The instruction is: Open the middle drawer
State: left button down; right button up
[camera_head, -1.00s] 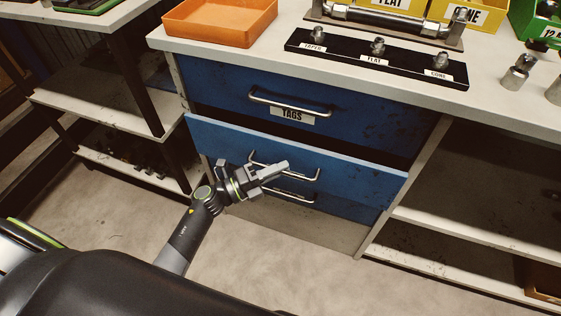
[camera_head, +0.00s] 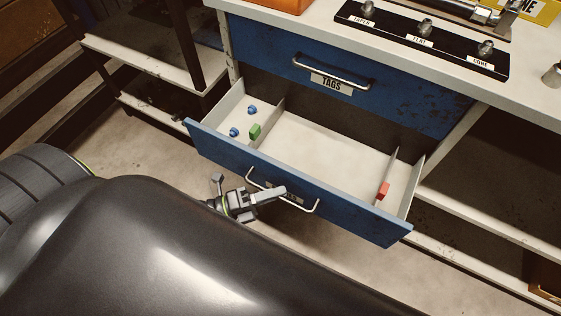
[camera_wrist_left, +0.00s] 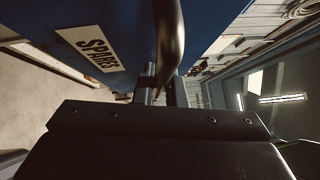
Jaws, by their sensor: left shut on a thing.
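The middle drawer (camera_head: 330,205) is blue and stands pulled well out below the closed drawer labelled TAGS (camera_head: 331,84). Its inside shows from above, split by dividers into compartments. My left gripper (camera_head: 278,193) is at the drawer's front, shut on its metal bar handle (camera_head: 311,207). In the left wrist view the handle (camera_wrist_left: 170,40) runs between the fingers, and a SPARES label (camera_wrist_left: 93,48) shows on the drawer front. My right gripper is not in view.
Inside the drawer, two blue pieces (camera_head: 252,110) and a green block (camera_head: 255,131) lie in and near the left compartment. A red block (camera_head: 383,190) is by the right divider. A black rack with fittings (camera_head: 421,40) stands on the worktop. Open shelves flank the drawers.

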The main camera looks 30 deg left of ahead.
pick_arm(q)
jog(key=shift+s, duration=0.2)
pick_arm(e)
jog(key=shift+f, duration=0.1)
pick_arm(q)
jog(key=c, duration=1.5)
grip_release()
